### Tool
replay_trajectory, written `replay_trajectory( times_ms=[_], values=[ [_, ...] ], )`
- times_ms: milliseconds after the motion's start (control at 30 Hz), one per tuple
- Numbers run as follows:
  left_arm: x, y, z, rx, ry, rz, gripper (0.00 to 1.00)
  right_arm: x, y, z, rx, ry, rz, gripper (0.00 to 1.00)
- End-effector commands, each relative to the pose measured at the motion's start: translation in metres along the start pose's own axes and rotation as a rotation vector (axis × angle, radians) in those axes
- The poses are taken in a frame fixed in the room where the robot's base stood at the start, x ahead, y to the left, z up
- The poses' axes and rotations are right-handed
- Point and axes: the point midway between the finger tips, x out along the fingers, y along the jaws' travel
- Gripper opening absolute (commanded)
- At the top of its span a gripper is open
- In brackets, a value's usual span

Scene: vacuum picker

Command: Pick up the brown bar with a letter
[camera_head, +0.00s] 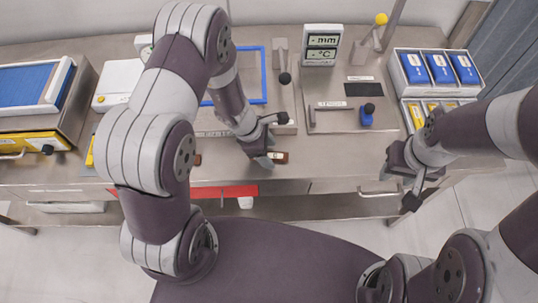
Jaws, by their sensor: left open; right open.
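My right gripper (398,190) is open and empty, at the bench's front edge toward the right.
A display with mm and °C readings (322,45) stands at the back. A blue frame (262,75) lies behind my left arm. A rack of blue and yellow boxes (437,68) is at the right. A red strip (225,191) runs below the front edge.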

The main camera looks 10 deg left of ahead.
Motion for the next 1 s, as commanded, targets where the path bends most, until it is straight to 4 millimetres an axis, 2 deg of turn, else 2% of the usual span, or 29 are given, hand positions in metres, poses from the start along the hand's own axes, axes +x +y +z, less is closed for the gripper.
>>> replay_trajectory(
  times_ms=[100, 533, 700, 733, 1000],
  values=[
    [0.0080, -0.0001, 0.0000, 0.001, 0.000, 0.000, 0.64, 0.0010, 0.0000, 0.0002, 0.000, 0.000, 0.000, 0.43],
    [0.0093, 0.0000, -0.0009, 0.002, 0.000, 0.000, 0.64, 0.0032, 0.0000, 0.0005, 0.000, 0.000, 0.000, 0.43],
    [0.0085, 0.0000, -0.0006, 0.002, 0.000, 0.000, 0.09, 0.0023, 0.0000, 0.0004, 0.000, 0.000, 0.000, 0.43],
    [0.0085, 0.0000, -0.0006, 0.002, 0.000, 0.000, 0.04, 0.0023, 0.0000, 0.0004, 0.000, 0.000, 0.000, 0.43],
    [0.0075, 0.0000, -0.0002, 0.002, 0.000, 0.000, 0.04, 0.0012, 0.0000, 0.0002, 0.000, -0.001, 0.000, 0.43]
  ],
)
